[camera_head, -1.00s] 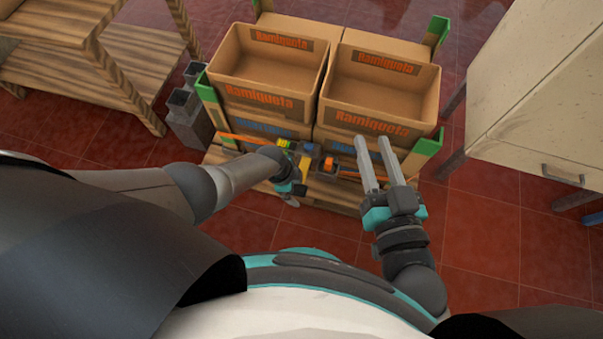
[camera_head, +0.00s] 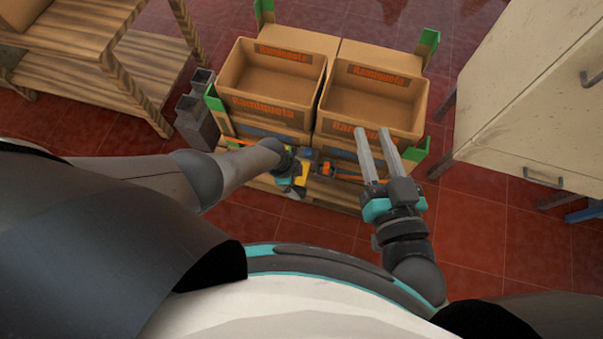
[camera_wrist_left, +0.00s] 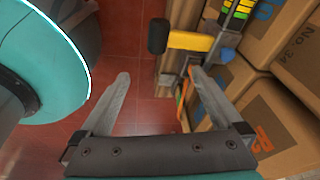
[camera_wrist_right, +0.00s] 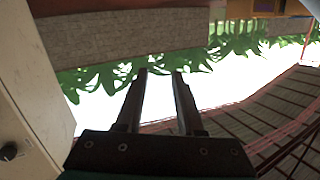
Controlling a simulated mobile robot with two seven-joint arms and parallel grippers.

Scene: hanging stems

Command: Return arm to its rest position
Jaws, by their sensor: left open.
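My left gripper (camera_head: 297,189) is mostly hidden behind my left forearm and a yellow-and-black fitting. In the left wrist view my left gripper (camera_wrist_left: 158,76) is open, with red floor between its fingers. The yellow bar with a black end (camera_wrist_left: 190,40) shows just beyond the fingertips; contact cannot be told. My right gripper (camera_head: 373,130) points up the picture, in front of the right cardboard crate. In the right wrist view my right gripper (camera_wrist_right: 160,72) has its two fingers apart, with nothing between them.
Two open cardboard crates (camera_head: 270,110) and (camera_head: 365,128) top stacks on a wooden pallet. A wooden shelf (camera_head: 110,70) and grey blocks (camera_head: 196,122) stand left. A pale cabinet (camera_head: 530,110) stands right. Red tiled floor (camera_head: 480,230) is open at lower right.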

